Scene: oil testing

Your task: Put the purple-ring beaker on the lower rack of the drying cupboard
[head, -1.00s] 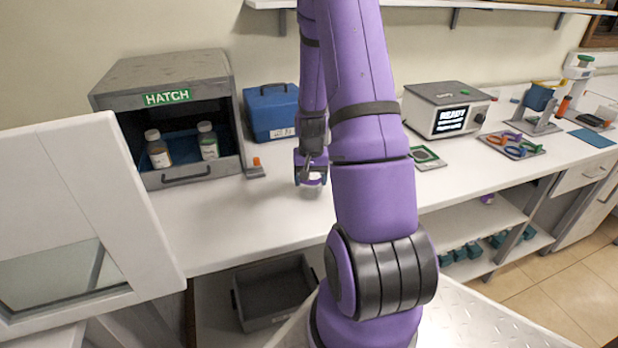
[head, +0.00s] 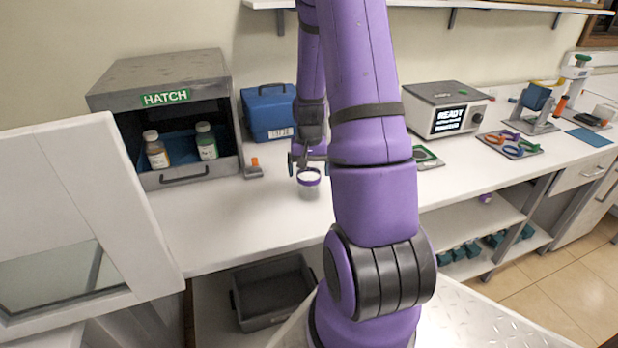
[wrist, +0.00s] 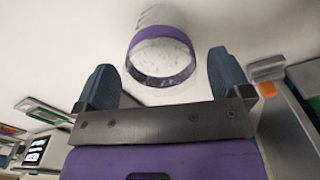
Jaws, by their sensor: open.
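The purple-ring beaker (head: 309,178) is clear glass with a purple band and stands on the white bench left of my arm. In the wrist view the beaker (wrist: 160,48) is just beyond the fingertips, roughly centred in the gap. My gripper (head: 309,162) is open and empty, its dark fingers on either side above and behind the beaker. In the wrist view my gripper (wrist: 160,75) shows both fingers clear of the glass. A white windowed panel (head: 75,190) fills the left side; I cannot tell whether it belongs to the drying cupboard. No lower rack is seen.
A grey hatch box (head: 165,85) holds two bottles. A blue case (head: 268,115) stands behind the gripper. A small grey item with an orange top (head: 253,170) is left of the beaker. A grey bin (head: 272,292) is below the bench. Bench front left is clear.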

